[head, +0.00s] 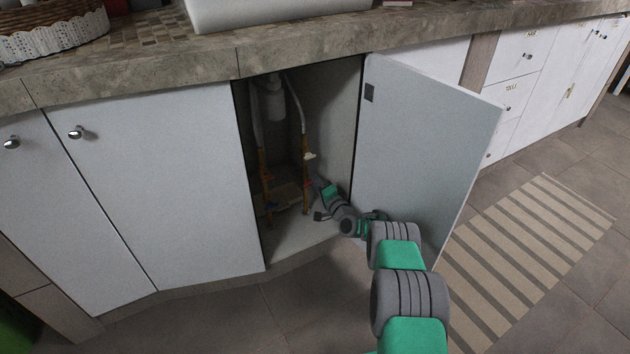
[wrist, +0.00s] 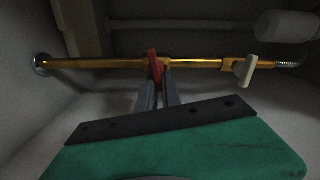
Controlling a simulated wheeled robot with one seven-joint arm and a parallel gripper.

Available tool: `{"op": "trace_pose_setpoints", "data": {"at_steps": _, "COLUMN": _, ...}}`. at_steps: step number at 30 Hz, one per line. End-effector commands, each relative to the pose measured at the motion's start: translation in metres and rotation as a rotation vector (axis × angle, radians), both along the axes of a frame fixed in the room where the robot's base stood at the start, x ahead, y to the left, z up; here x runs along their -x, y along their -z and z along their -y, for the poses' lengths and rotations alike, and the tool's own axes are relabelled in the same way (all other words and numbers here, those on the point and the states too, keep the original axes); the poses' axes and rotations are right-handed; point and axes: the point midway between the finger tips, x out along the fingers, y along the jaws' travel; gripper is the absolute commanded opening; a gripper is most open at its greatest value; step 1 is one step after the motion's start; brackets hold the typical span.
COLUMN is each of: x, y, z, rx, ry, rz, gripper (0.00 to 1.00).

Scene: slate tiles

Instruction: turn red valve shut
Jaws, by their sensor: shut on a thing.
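The red valve (wrist: 154,67) is a small red handle on a brass pipe (wrist: 195,64), near the middle of the wrist view. My gripper (wrist: 157,88) is at the valve, its two fingers close together on the red handle. The handle stands roughly across the pipe in this view. In the head view my gripper (head: 318,203) reaches into the open cabinet under the counter, near the right-hand brass pipe (head: 305,170). A red spot shows on that pipe near the gripper, too small to read clearly.
A white lever (wrist: 246,70) sits farther right on the same pipe. The open cabinet door (head: 425,150) stands close to the right of my arm. The counter edge (head: 300,45) is above.

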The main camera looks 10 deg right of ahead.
Motion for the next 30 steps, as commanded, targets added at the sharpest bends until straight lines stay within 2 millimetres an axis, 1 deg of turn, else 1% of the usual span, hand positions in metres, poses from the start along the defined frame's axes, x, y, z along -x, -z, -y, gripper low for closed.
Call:
{"op": "trace_pose_setpoints", "data": {"at_steps": 6, "x": 0.0006, "y": 0.0047, "z": 0.0002, "rx": -0.129, "ry": 0.0, "rz": -0.045, "gripper": 0.0}}
{"op": "trace_pose_setpoints", "data": {"at_steps": 12, "x": 0.0005, "y": 0.0061, "z": 0.0001, "rx": -0.202, "ry": -0.001, "rz": -0.068, "gripper": 0.0}}
{"op": "trace_pose_setpoints", "data": {"at_steps": 29, "x": 0.0005, "y": 0.0065, "z": -0.0002, "rx": -0.234, "ry": -0.001, "rz": -0.078, "gripper": 0.0}}
{"op": "trace_pose_setpoints", "data": {"at_steps": 30, "x": 0.0005, "y": 0.0064, "z": -0.0002, "rx": -0.234, "ry": -0.001, "rz": -0.078, "gripper": 0.11}}
